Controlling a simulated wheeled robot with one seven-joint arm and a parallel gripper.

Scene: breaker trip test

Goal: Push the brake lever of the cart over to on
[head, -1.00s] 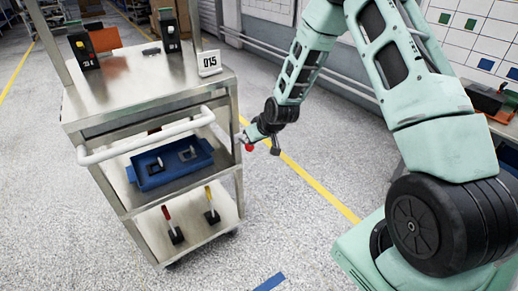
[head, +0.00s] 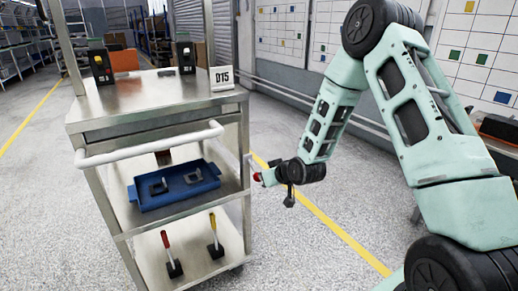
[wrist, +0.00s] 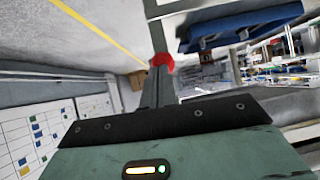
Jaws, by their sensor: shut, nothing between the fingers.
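The cart (head: 150,103) is a steel shelf trolley with a white push handle. A red knob (head: 257,176) shows just outside its right front post, beside a short pale rod; I take it as the end of the brake lever. My gripper (head: 264,178) is at the knob, on its right side in the head view. In the wrist view the red knob (wrist: 162,61) is right at the tips of my shut fingers (wrist: 158,75). Nothing is between the fingers. Whether they touch the knob cannot be told. On/off marks are not readable.
A blue tray (head: 205,186) sits on the middle shelf. A red-handled lever (head: 166,240) and a yellow-handled one (head: 213,228) stand on the bottom shelf. Black boxes and a "015" sign (head: 222,78) are on top. Floor right of the cart is clear.

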